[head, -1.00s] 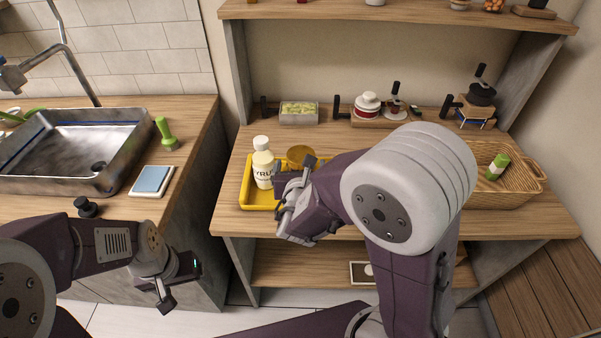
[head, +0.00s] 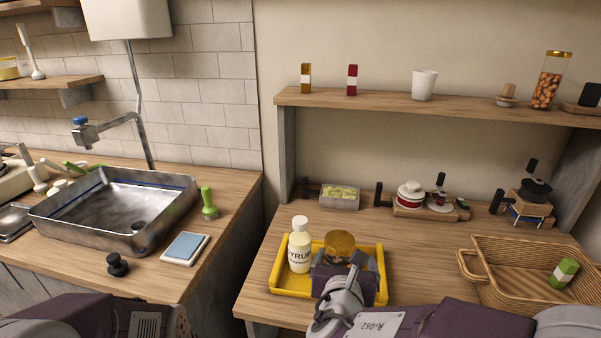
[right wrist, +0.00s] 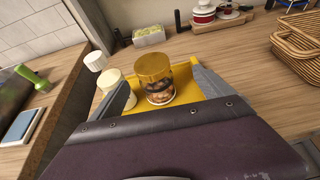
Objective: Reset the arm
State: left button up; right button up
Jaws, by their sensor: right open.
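My right gripper (head: 345,268) is open at the yellow tray (head: 290,291) on the wooden counter. A jar with a gold lid (head: 341,243) stands in the tray, partly hidden behind the gripper in the head view. In the right wrist view the jar (right wrist: 155,78) appears between the two spread fingers (right wrist: 168,92), with gaps at its sides. A white-capped syrup bottle (head: 300,248) stands upright in the tray, left of the jar. My left arm shows at the lower left of the head view; its gripper is out of view.
A wicker basket (head: 482,291) holding a green-and-white item (head: 564,273) is at the right. A food container (head: 339,197), a red-and-white pot (head: 409,194) and a small stand (head: 531,212) line the back. A shelf (head: 430,107) hangs above. The sink (head: 125,240) is left.

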jog(key=s+d+f+m+g+h+p, duration=0.1)
jog(key=s+d+m+g+h+p, duration=0.15)
jog(key=d+m, duration=0.35)
jog(key=s+d+f+m+g+h+p, duration=0.1)
jog(key=s+d+m+g+h+p, duration=0.2)
jog(key=d, duration=0.6)
jog(key=s+a+f+m+g+y+p, duration=0.1)
jog(key=s+a+f+m+g+y, duration=0.15)
jog(key=s+m+g, duration=0.35)
jog(key=s+a+f+m+g+y+p, duration=0.1)
jog(key=s+a+f+m+y, duration=0.1)
jog(key=s+f+m+y, duration=0.45)
jog(key=w+a+r+m, duration=0.1)
jog(key=w+a+m, duration=0.2)
jog(key=a+m, duration=0.3)
jog(key=m+t, duration=0.1)
jog(key=m, duration=0.4)
jog(key=shift+w+a+y+b, duration=0.25)
jog(key=shift+w+y+b, duration=0.05)
jog(key=shift+w+y, duration=0.05)
